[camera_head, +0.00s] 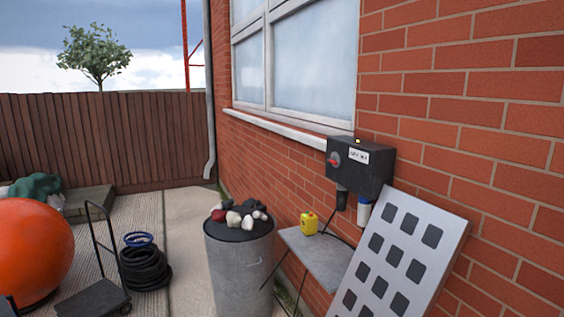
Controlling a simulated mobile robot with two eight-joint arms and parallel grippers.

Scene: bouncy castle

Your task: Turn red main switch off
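The red main switch (333,160) is a small red knob on the left face of a dark grey electrical box (368,167). The box is mounted on the brick wall at right of centre and carries a white label. A small yellow light (358,141) shows on top of it. The knob is too small to tell its setting.
Below the box stand a small grey table (322,262) with a yellow container (309,223) and a leaning white panel with dark squares (403,250). A metal bin (238,268) topped with stones, a hand truck (95,298), coiled black hose (146,268) and an orange ball (32,250) stand left. Paving between hose and bin is clear.

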